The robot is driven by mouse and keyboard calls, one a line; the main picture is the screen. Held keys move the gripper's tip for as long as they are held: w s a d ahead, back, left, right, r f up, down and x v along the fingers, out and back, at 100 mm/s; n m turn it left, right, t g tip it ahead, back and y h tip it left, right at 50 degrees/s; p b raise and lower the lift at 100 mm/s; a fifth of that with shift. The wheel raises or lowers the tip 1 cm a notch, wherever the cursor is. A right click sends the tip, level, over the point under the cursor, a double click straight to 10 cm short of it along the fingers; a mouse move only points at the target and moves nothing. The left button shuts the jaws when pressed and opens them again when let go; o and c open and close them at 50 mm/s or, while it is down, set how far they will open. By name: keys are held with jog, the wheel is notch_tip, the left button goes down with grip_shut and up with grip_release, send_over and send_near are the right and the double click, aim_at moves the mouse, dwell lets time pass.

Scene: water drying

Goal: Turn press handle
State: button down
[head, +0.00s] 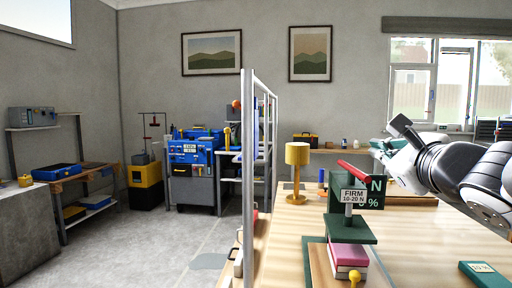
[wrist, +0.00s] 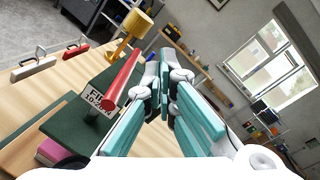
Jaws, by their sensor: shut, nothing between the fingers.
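The press stands on the wooden table, with a red bar handle (head: 355,168) on top, a white "FIRM 10-20 N" label (head: 353,196) and a dark green plate (head: 350,230) over pink books or blocks (head: 347,255). The red handle (wrist: 122,80) also shows in the wrist view, slanting beside the fingers. My gripper (wrist: 158,65) has teal fingers, shut and empty, with the tips just right of the handle. I cannot tell whether they touch it. In the head view my gripper (head: 386,145) is partly hidden behind my wrist, right of and above the handle.
A green display panel (head: 371,192) stands behind the press. A gold lamp-like object (head: 297,168) stands to its left. A metal-framed partition (head: 248,170) edges the table at left. A teal box (head: 484,274) lies at front right. The tabletop between is clear.

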jog(key=w+d+r+n+g+y+p, duration=0.2)
jog(key=w+d+n+y+p, duration=0.4)
jog(key=n+p, duration=0.55)
jog(key=s+d+f+n+g+y+p, duration=0.2)
jog(key=s+d+n+y+p, duration=0.15)
jog(key=s+p, duration=0.25)
jog(key=s+d+f+n+g+y+p, duration=0.1)
jog(key=s+d+f+n+y+p, duration=0.15)
jog(key=s+n+p, duration=0.35)
jog(key=m+p, duration=0.1)
jog(key=p, duration=0.1)
send_near(351, 177)
jog(key=w+d+r, duration=0.1)
jog(key=w+r, duration=0.1)
jog(key=shift+s+a+f+h+p, duration=0.1)
jog(key=shift+a+f+h+p, duration=0.15)
jog(key=shift+a, duration=0.5)
jog(key=shift+s+a+f+h+p, duration=0.15)
jog(key=shift+a+f, duration=0.1)
jog(key=shift+a, duration=0.55)
jog(key=shift+w, duration=0.1)
